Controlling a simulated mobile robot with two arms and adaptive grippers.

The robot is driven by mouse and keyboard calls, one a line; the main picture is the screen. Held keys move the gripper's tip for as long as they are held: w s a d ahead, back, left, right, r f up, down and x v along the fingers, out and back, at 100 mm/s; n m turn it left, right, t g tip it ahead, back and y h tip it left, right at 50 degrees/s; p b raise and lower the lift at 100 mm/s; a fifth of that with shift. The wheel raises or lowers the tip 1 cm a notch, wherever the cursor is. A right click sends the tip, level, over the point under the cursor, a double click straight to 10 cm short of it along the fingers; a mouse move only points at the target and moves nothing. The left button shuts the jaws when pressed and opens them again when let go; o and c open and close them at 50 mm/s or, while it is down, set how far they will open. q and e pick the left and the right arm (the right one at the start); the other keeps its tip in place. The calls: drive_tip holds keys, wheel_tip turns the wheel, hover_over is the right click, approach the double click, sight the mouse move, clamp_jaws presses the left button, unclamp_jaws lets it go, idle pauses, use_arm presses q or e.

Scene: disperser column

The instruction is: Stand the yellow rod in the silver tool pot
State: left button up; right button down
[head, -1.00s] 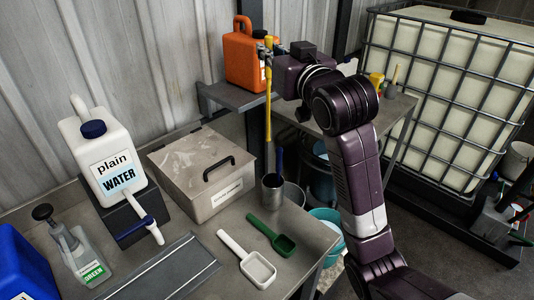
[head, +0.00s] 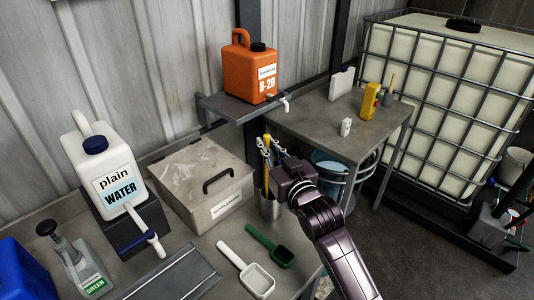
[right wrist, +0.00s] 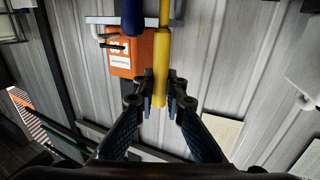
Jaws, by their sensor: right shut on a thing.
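The yellow rod (head: 266,178) stands nearly upright at the silver tool pot (head: 270,208), on the bench's right side. Its lower part runs down to the pot's mouth and appears to be inside; the rim is partly hidden by my right arm. My right gripper (head: 268,145) is shut on the rod near its upper end, above the pot. In the right wrist view the rod (right wrist: 161,60) lies between the fingertips (right wrist: 160,92). A blue handle (right wrist: 132,15) shows beside the rod there. My left gripper is not in view.
A lidded grey box (head: 198,178) stands left of the pot. A green scoop (head: 270,246) and a white scoop (head: 250,272) lie in front. An orange jug (head: 252,68) is on the shelf behind. A side table (head: 335,125) stands behind right.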

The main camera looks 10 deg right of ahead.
sight(266, 174)
wheel_tip(266, 174, down, 3)
drive_tip(key=shift+f, duration=0.1)
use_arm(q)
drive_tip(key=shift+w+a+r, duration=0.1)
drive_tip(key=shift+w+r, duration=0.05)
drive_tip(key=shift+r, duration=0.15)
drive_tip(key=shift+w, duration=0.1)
use_arm(e)
drive_tip(key=shift+f, duration=0.2)
drive_tip(key=c, duration=2)
unclamp_jaws()
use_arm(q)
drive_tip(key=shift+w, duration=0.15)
use_arm(e)
drive_tip(key=shift+r, duration=0.1)
